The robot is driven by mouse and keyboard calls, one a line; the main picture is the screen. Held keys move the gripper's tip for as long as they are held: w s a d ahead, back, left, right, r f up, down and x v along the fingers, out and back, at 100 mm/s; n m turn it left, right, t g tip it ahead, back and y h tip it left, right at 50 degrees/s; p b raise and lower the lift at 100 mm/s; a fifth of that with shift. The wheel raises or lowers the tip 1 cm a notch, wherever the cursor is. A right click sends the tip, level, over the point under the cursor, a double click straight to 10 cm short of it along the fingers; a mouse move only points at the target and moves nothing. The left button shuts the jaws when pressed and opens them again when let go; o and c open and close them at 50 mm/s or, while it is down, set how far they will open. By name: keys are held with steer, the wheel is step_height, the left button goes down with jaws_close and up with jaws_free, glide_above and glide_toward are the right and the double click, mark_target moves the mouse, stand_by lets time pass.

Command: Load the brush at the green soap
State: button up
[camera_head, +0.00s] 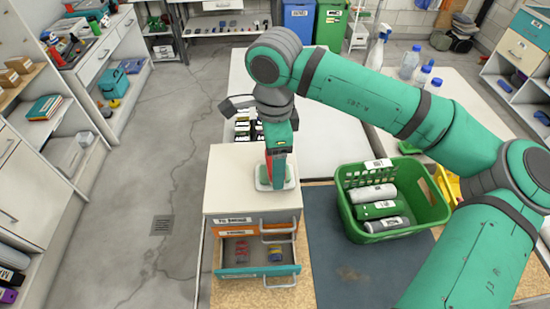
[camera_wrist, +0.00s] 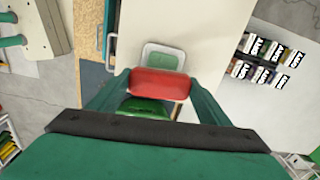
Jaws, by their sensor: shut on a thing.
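My gripper (camera_head: 275,160) points down over the white-topped drawer unit and is shut on a red block-shaped thing, which I take to be the brush (camera_wrist: 160,84). In the head view the brush is mostly hidden by the fingers. Directly below it is a pale dish (camera_head: 263,186) with green in it, the green soap (camera_wrist: 166,60), on the unit's top. A darker glossy green shape (camera_wrist: 145,106) shows beside the brush in the wrist view; I cannot tell what it is. The brush's underside is hidden, so I cannot tell whether it touches the soap.
The drawer unit (camera_head: 225,190) has an open lower drawer (camera_head: 256,258) with small red, blue and yellow things. Small labelled boxes (camera_head: 242,125) stand behind the unit. Bottles (camera_head: 410,63) stand farther back right.

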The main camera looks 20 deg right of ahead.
steer(key=shift+f, duration=0.4)
stand_by(0.8)
steer(key=shift+s, duration=0.1)
stand_by(0.4)
steer(key=shift+w+r, duration=0.2)
steer(key=shift+r, duration=3.35)
steer(key=shift+s+d, duration=0.1)
